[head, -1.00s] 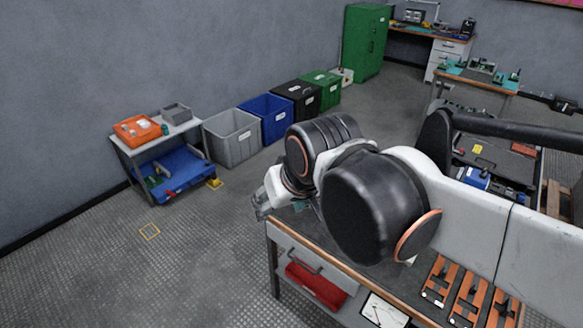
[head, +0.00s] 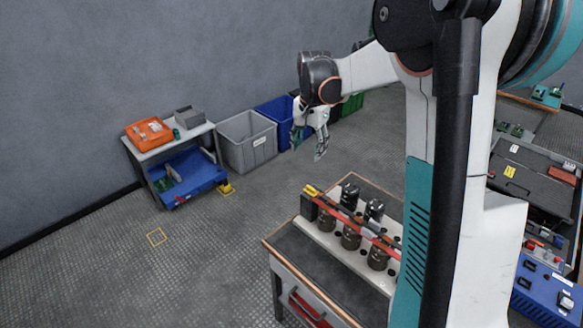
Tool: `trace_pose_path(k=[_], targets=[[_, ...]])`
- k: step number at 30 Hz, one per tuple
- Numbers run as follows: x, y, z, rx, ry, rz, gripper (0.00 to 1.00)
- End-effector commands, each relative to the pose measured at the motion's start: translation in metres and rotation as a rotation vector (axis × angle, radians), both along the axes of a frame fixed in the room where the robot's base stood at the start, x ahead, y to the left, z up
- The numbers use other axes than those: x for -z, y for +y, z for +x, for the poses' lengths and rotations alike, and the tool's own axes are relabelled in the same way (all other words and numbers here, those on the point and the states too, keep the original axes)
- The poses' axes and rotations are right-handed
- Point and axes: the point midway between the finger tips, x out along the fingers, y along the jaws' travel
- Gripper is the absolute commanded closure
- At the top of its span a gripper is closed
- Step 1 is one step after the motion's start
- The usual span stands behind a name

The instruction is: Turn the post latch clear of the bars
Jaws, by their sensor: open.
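The capacitor bank (head: 340,256) stands on the bench in the head view, with several dark cylinders on a pale base. Long red and black bars (head: 357,221) run across the tops of the cylinders. At the bars' left end is a small dark post (head: 308,208) with a yellow piece (head: 314,190) on top, which looks like the post latch. It appears to lie over or at the bar ends; its exact turn is too small to tell. My gripper (head: 309,150) is open and empty, pointing down, above and behind the bank, apart from it. My arm hides the bank's right end.
The bench (head: 285,252) has a clear dark strip at its left edge. A grey bin (head: 247,140) and blue bin (head: 274,117) stand by the wall. A small cart (head: 150,156) carries an orange case (head: 147,132). A blue power unit (head: 545,295) is at the lower right.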

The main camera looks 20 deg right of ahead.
Motion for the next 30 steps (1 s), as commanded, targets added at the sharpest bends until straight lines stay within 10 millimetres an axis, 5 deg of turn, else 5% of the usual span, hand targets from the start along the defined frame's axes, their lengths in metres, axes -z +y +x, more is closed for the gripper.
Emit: trace_pose_path(k=[10, 17, 30], targets=[[0.057, -0.04, 0.033, 0.192, 0.084, 0.03, 0.45], [0.077, -0.042, 0.034, 0.206, 0.092, 0.032, 0.45], [0.161, -0.042, 0.034, 0.204, 0.09, 0.032, 0.45]])
